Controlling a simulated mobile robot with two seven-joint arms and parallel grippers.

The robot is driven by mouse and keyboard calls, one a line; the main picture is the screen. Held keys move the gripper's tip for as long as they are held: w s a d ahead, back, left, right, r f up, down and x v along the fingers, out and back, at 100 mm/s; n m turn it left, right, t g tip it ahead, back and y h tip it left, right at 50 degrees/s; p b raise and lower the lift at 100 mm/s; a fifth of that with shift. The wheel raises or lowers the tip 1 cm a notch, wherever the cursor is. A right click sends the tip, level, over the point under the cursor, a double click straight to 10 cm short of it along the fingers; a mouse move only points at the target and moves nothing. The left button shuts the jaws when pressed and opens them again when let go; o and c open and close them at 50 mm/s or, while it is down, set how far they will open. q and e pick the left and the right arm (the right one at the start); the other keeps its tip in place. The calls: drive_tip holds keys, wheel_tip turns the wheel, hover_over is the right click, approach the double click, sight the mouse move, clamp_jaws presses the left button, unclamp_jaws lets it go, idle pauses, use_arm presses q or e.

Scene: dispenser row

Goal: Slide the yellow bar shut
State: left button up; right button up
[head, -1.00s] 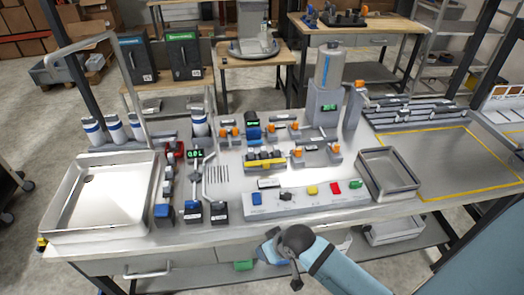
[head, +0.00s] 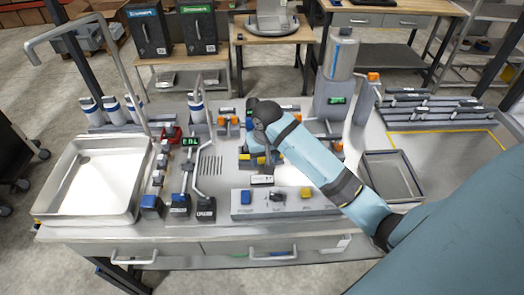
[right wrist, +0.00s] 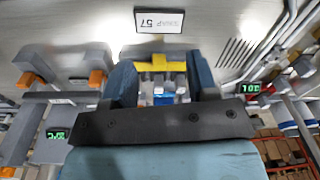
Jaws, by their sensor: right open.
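The yellow bar (right wrist: 160,66) shows in the right wrist view, on a grey mount with a blue part (right wrist: 164,97) beside it. In the head view my right arm hides most of the bar. My right gripper (head: 258,156) is over the bar's place at the middle of the bench. Its two blue fingers are apart, one on each side of the bar in the right wrist view, with the bar between the tips. I cannot tell whether they touch it. My left gripper is not in view.
A button panel (head: 275,208) stands in front of the bar, with a small label plate (head: 262,180) between. Orange-tipped fixtures (right wrist: 32,64) flank the bar.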

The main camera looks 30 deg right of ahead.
drive_tip(key=w+d+r+m, duration=0.3)
drive_tip(key=w+d+r, duration=0.15)
drive_tip(key=w, duration=0.25)
drive_tip(key=shift+g, duration=0.4)
drive_tip(key=f, duration=0.3)
drive_tip(key=f+p, duration=0.1)
drive_tip(key=f, duration=0.7)
drive_tip(key=shift+a+f+p, duration=0.1)
drive_tip(key=shift+a+p, duration=0.25)
drive_tip(key=shift+a, duration=0.05)
drive_tip(key=shift+f, duration=0.35)
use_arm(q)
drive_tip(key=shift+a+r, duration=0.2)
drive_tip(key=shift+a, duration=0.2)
use_arm(e)
drive_tip(key=shift+f, duration=0.4)
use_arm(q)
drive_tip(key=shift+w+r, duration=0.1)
use_arm(e)
drive_tip(key=shift+c, duration=0.4)
